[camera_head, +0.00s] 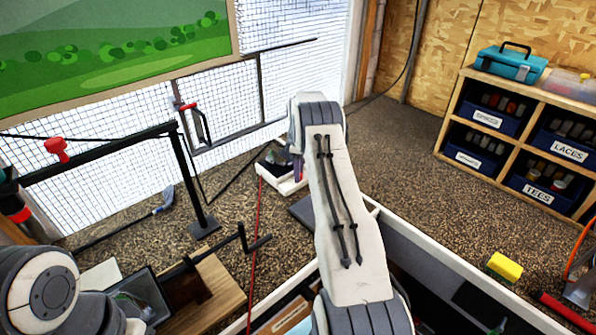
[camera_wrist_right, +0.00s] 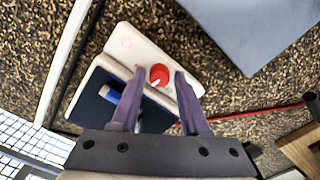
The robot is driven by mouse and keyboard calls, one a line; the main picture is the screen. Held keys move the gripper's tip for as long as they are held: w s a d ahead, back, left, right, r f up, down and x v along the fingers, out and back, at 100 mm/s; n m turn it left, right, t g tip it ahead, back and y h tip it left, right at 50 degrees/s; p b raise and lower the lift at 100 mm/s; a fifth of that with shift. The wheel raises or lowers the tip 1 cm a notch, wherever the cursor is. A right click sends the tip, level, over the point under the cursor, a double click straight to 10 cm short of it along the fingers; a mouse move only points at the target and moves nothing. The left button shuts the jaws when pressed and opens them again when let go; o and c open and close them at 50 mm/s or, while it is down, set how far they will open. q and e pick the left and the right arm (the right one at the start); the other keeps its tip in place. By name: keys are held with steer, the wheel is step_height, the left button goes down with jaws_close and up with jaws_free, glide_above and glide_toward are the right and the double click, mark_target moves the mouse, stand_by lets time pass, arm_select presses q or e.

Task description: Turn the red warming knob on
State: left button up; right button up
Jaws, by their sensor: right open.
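The red warming knob (camera_wrist_right: 159,75) shows in the right wrist view, on the white panel of a small box (camera_wrist_right: 135,45). A pale line marks the knob's face. My right gripper (camera_wrist_right: 159,88) is open, with its two purple fingers on either side of the knob in the picture; I cannot tell whether they touch it. In the head view the white box (camera_head: 283,183) sits on the floor-like speckled surface, partly hidden by my right arm, and the knob is not visible. My left arm comes in at the lower left, but its gripper is out of view.
Beside the knob, a dark pad (camera_wrist_right: 92,105) on the box holds a blue item (camera_wrist_right: 110,94). A grey flat plate (camera_wrist_right: 245,30) lies close by. A red cable (camera_head: 257,235) runs across the surface. A wooden shelf (camera_head: 510,138) with labelled bins stands at right.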

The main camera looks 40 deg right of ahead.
jaws_close()
steer(key=shift+a, duration=0.2)
steer(key=shift+d, duration=0.15)
steer(key=shift+m+b, duration=0.5)
steer(key=shift+m, duration=0.6)
steer(key=shift+m+b, duration=0.4)
steer(key=shift+m, duration=1.5)
jaws_free()
